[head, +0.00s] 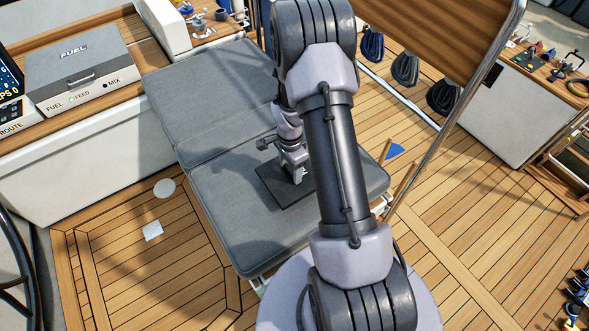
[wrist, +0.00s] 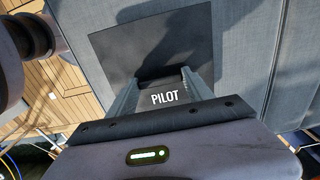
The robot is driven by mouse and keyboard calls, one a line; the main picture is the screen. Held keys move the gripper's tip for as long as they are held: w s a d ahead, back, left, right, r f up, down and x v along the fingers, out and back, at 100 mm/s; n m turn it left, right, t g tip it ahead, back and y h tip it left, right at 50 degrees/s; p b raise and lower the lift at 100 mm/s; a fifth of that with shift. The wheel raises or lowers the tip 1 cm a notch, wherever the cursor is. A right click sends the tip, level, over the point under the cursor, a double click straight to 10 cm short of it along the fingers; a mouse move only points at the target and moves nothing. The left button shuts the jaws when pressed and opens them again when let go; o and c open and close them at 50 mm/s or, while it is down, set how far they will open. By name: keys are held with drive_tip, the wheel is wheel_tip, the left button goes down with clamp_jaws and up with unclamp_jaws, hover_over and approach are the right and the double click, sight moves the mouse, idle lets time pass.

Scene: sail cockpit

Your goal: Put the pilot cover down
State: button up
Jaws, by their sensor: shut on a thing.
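The pilot cover (wrist: 165,97) is a dark piece with white PILOT lettering, seen in the wrist view between my gripper's fingers. My gripper (wrist: 160,84) is shut on it and points down. A flat dark square (wrist: 140,50) lies on the grey cushion (wrist: 245,50), just below and beyond the held cover. In the head view my gripper (head: 297,176) is over the same dark square (head: 272,190) on the front cushion (head: 235,225). The cover itself cannot be made out there. Whether its underside touches the square is hidden.
A grey FUEL box (head: 78,72) stands on the left console. A folding table leaf (head: 440,30) with a metal rail rises at the right. Coiled ropes (head: 405,68) hang behind.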

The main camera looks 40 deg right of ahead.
drive_tip(key=d, duration=0.2)
drive_tip(key=shift+w+d+f, duration=0.2)
drive_tip(key=shift+w+d, duration=0.2)
wheel_tip(320, 180, down, 3)
drive_tip(key=shift+r+b, duration=0.1)
drive_tip(key=shift+b, duration=0.75)
drive_tip(key=shift+w+f, duration=0.1)
drive_tip(key=shift+f, duration=0.35)
drive_tip(key=shift+r, duration=0.2)
drive_tip(key=shift+f, duration=0.15)
drive_tip(key=o, duration=1.4)
